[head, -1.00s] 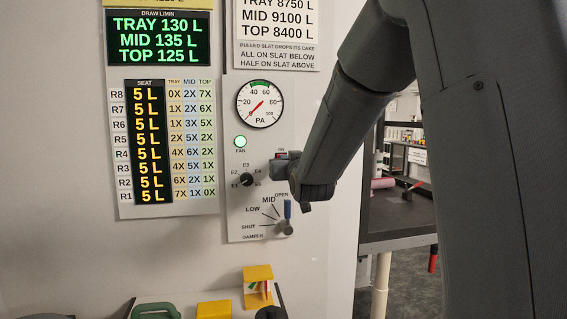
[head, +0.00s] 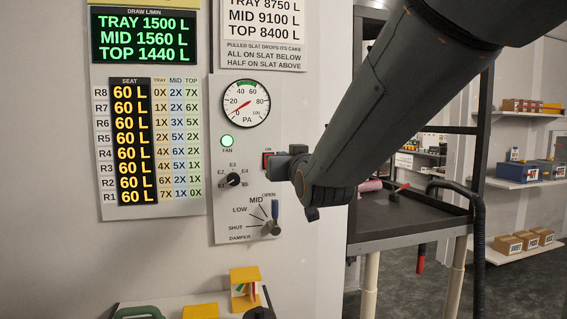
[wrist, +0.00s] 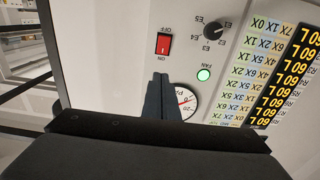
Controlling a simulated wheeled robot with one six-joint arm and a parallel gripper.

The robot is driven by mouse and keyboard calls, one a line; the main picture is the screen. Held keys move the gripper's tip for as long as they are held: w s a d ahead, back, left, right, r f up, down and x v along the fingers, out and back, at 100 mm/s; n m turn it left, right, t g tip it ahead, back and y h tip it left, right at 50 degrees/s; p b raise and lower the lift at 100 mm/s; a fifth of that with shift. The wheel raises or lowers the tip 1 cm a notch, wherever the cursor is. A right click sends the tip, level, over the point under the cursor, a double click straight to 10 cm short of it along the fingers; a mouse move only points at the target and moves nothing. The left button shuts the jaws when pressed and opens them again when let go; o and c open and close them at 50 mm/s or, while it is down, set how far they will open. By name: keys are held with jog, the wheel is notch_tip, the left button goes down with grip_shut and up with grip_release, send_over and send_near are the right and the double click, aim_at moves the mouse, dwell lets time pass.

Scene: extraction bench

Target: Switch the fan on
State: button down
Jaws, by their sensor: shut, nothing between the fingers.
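The fan switch is a red rocker (wrist: 163,44) in a dark frame on the white panel, marked OFF at one end and ON at the other. In the head view its red face (head: 267,161) shows just left of my gripper. My gripper (head: 284,163) is shut and empty, beside the switch. In the wrist view its fingertips (wrist: 160,77) point at the panel near the ON end, with a small gap in the picture; contact cannot be told. The round FAN lamp (head: 227,141) glows green, also in the wrist view (wrist: 204,75).
A PA gauge (head: 246,103) sits above the switch. A selector knob (head: 233,180) and a damper lever (head: 275,213), pointing up toward OPEN, are below. The draw display (head: 143,36) reads TRAY 1500 L. A dark shelf table (head: 400,215) stands at the right.

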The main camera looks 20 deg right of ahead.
jog(key=shift+s+r, duration=0.1)
jog(key=shift+s, duration=0.5)
jog(key=s+a+f+g, duration=0.1)
jog(key=s+f+g, duration=0.15)
jog(key=f, duration=0.55)
jog(key=s+a+f+g+y, duration=0.15)
jog(key=f+g, duration=0.25)
jog(key=f, duration=0.4)
jog(key=s+f+g, duration=0.2)
jog(key=f+g, duration=0.1)
jog(key=f, duration=0.6)
jog(key=s+a+f+n+g, duration=0.1)
jog(key=s+a+f+g, duration=0.1)
jog(key=s+f+g, duration=0.5)
jog(key=s+f, duration=0.6)
jog(key=s, duration=0.4)
jog(key=shift+a+g, duration=0.2)
jog(key=shift+g, duration=0.15)
